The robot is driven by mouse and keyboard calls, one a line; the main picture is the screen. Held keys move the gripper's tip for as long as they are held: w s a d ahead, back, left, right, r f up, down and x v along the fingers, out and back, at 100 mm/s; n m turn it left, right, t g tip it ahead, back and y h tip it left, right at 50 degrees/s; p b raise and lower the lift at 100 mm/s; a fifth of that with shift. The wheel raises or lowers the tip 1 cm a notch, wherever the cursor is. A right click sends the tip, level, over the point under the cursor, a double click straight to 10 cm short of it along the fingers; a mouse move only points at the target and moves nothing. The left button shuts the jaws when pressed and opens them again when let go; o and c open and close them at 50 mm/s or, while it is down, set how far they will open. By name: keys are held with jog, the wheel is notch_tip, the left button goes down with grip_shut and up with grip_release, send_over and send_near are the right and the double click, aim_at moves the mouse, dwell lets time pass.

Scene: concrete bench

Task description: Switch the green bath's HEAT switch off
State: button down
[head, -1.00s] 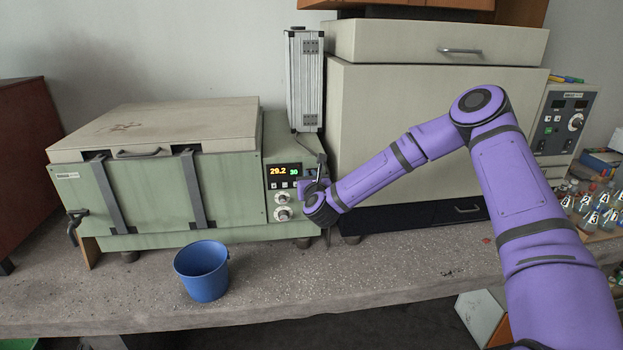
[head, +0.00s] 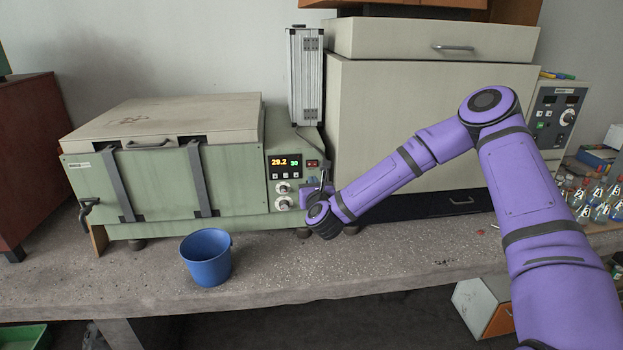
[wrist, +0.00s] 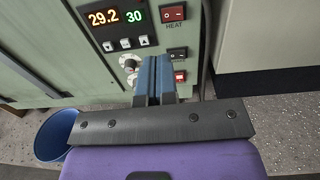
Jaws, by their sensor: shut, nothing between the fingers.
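The green bath (head: 240,185) stands on the bench at left, with its control panel on its right end. The HEAT switch (wrist: 173,13) is a red rocker at the top of the wrist view, its label just below it. It also shows as a small red patch in the head view (head: 312,163). Which way the rocker is tipped is hard to tell. My gripper (wrist: 154,63) is shut and empty, its blue fingers in front of the panel, below and left of the HEAT switch and apart from it. In the head view, my gripper (head: 318,190) is low beside the panel.
Below HEAT are a black switch (wrist: 178,54) and a smaller red switch (wrist: 180,77). Knobs (head: 283,196) sit left of my gripper. A blue bucket (head: 207,260) stands in front of the bath. A large beige cabinet (head: 430,120) and a silver case (head: 306,80) stand close by.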

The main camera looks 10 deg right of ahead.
jog(key=shift+s+a, duration=0.2)
jog(key=shift+s, duration=1.75)
jog(key=s+r+n+g+y, duration=0.2)
jog(key=s+r+n+g, duration=0.3)
jog(key=n, duration=0.8)
jog(key=s+r+n+g+y, duration=0.25)
jog(key=s+r+n, duration=0.25)
jog(key=r+n, duration=0.5)
jog(key=s+d+r+n+g+h, duration=0.1)
jog(key=s+d+r+n, duration=0.2)
jog(key=s, duration=0.7)
jog(key=s+d+r+n+g+h, duration=0.1)
jog(key=s+d+r+n, duration=0.3)
jog(key=s, duration=0.7)
jog(key=s+d+r+n+g+h, duration=0.2)
jog(key=s+d+n, duration=0.4)
jog(key=s, duration=0.5)
jog(key=shift+s+d+r+g, duration=0.25)
jog(key=shift+d+r+g, duration=0.15)
jog(key=shift+r+g, duration=0.4)
jog(key=shift+r, duration=0.1)
